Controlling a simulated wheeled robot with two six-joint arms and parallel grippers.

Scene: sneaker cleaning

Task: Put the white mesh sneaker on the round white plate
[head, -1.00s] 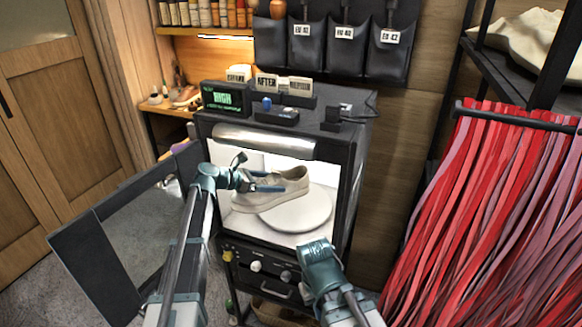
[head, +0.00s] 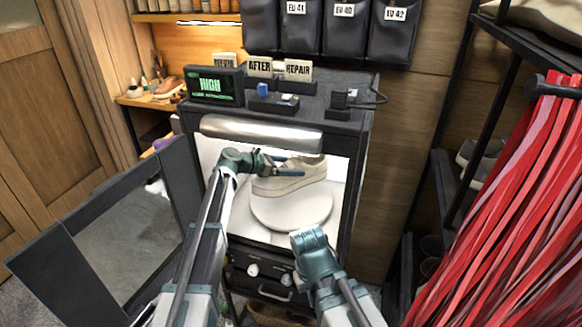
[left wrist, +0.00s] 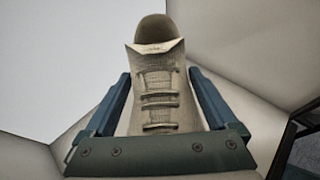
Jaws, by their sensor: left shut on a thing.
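The white mesh sneaker (head: 288,184) is inside the lit cabinet, over the back part of the round white plate (head: 290,213). I cannot tell whether its sole touches the plate or hangs just above it. My left gripper (head: 293,165) reaches in from the left and is shut on the sneaker's upper. In the left wrist view the sneaker (left wrist: 160,95) lies between the two blue fingers, its laces facing the camera. My right gripper (head: 312,245) is outside, in front of the cabinet's lower right; its fingertips are hidden.
The black cabinet's door (head: 125,235) stands open at the left. A rounded metal bar (head: 262,134) crosses the top of the opening. A display box (head: 214,86) and label cards stand on top. Red laces (head: 510,200) hang at the right. The plate's front half is bare.

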